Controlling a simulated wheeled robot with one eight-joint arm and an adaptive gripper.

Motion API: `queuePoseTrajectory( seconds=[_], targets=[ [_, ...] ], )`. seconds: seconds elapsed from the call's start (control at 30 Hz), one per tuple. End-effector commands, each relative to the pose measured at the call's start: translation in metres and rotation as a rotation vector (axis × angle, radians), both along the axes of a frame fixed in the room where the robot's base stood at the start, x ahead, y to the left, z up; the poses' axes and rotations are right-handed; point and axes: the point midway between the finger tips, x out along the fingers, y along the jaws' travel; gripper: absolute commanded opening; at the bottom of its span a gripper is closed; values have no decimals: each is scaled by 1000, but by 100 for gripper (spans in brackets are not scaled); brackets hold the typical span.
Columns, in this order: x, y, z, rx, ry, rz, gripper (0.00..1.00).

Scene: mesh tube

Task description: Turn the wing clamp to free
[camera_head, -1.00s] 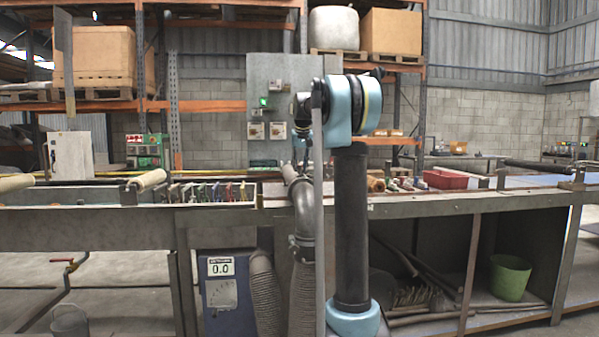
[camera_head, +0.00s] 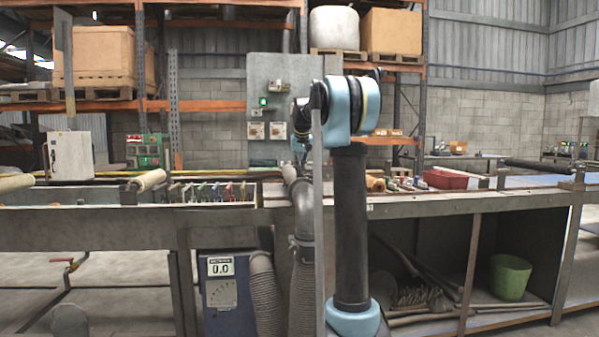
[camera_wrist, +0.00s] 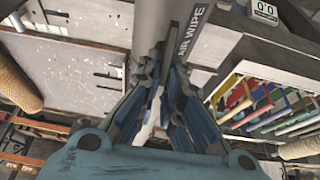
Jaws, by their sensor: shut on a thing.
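My gripper (camera_wrist: 160,90) is in the lower middle of the wrist view, its blue and dark fingers closed around a narrow, pale grey piece (camera_wrist: 149,122). This piece appears to be the wing of the wing clamp; most of it is hidden between the fingers. The grey pipe marked AIR WIPE (camera_wrist: 190,40) runs just beyond the fingertips. In the head view my arm covers most of the gripper, and the clamp cannot be made out there. The grey pipe and its elbow (camera_head: 303,205) show beside my arm.
A rack of coloured-handled tools (camera_wrist: 262,100) lies right of my gripper in the wrist view. In the head view, a blue unit reading 0.0 (camera_head: 221,290) and a ribbed hose (camera_head: 263,292) stand below the bench. A red tray (camera_head: 445,179) sits on the bench right of my arm.

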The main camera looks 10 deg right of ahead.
Motion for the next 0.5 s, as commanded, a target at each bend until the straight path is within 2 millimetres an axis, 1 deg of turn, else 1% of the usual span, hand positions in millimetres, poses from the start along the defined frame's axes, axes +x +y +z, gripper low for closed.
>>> queuePoseTrajectory(
  seconds=[0.27, 0.5],
  targets=[
    [0, 1, 0, 0, 0, -92, 0],
    [0, 2, 1, 0, -1, -279, 0]
  ],
)
